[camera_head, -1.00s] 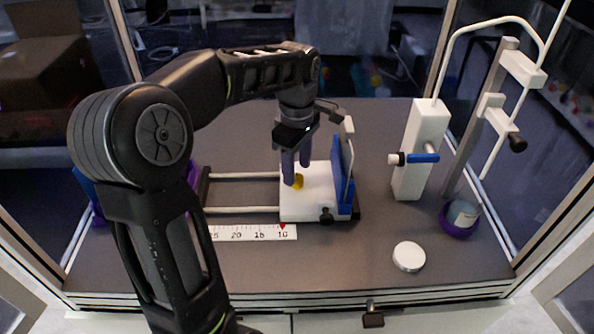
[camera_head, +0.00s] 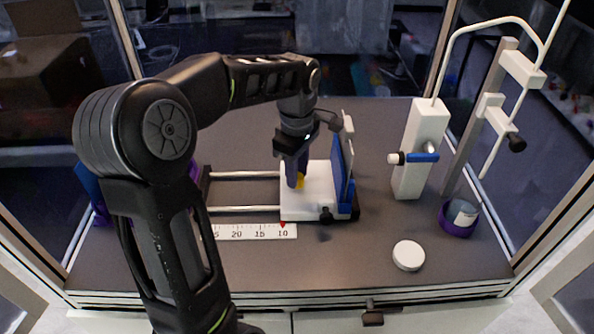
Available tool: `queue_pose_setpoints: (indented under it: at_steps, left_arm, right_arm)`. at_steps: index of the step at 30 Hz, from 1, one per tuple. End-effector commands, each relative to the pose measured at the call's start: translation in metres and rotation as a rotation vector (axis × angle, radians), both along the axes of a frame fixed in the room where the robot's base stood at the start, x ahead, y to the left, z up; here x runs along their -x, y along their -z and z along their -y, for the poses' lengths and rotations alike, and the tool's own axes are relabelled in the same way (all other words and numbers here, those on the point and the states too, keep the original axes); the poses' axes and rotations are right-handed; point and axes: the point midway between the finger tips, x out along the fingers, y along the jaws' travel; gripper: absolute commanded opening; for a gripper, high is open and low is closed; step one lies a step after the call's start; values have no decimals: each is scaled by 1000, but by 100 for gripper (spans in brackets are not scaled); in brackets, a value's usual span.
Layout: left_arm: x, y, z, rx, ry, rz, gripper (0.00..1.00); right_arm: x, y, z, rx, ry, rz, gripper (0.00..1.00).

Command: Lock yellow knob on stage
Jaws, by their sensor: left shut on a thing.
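The yellow knob (camera_head: 300,182) sits on top of the white stage (camera_head: 315,207). Only a small part of it shows beside my fingers. My left gripper (camera_head: 296,181) comes down from above with its purple fingers shut on the yellow knob. The stage rides on two pale rails (camera_head: 243,209) and carries an upright blue and white plate (camera_head: 343,172) on its right side. My right gripper is not in view.
A ruler (camera_head: 255,231) lies in front of the rails, its red mark near 10. To the right stand a white block with a blue valve (camera_head: 422,157), a purple-based cup (camera_head: 457,221) and a white round lid (camera_head: 408,256). The front middle of the deck is clear.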

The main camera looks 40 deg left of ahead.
Motion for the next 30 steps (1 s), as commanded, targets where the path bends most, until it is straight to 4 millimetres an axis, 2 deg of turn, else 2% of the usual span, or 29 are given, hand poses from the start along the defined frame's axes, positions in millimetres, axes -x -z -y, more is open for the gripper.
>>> queue_pose_setpoints:
  at_steps: [3, 17, 23, 30]
  left_arm:
    - [0, 0, 0, 0, 0, 1, 0]
    - [0, 0, 0, 0, 29, 1, 0]
    - [-1, 0, 0, 0, 107, 2, 0]
    - [-1, 0, 0, 0, 276, 3, 0]
  right_arm:
    - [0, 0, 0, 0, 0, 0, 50]
    - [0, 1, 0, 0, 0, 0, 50]
    - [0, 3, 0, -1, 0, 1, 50]
    - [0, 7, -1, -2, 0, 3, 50]
